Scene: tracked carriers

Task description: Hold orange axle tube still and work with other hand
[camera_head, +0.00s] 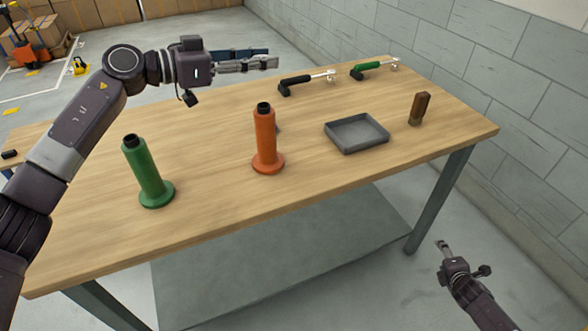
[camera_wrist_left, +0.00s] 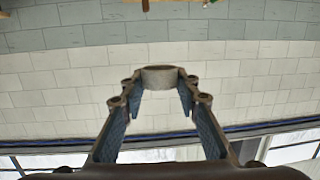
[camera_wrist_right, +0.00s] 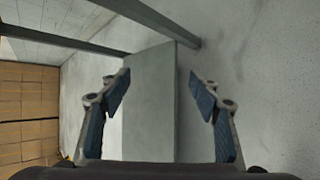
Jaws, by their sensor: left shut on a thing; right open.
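The orange axle tube (camera_head: 265,140) stands upright on its round flange on the wooden table, with a dark top end. A similar green tube (camera_head: 148,172) stands upright to its left. My left gripper (camera_head: 268,60) is above the table's far side, apart from both tubes. It is shut on a small grey round piece (camera_wrist_left: 160,77) at its fingertips, which I cannot identify further. My right gripper (camera_head: 443,246) is open and empty beyond the table's right end, below the tabletop; its spread fingers also show in the right wrist view (camera_wrist_right: 160,85).
A grey tray (camera_head: 352,148) lies right of the orange tube. A small brown upright object (camera_head: 419,108) stands beyond it. Two tools, one black-handled (camera_head: 296,84) and one green-handled (camera_head: 367,69), lie along the far edge. The near middle of the tabletop is clear.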

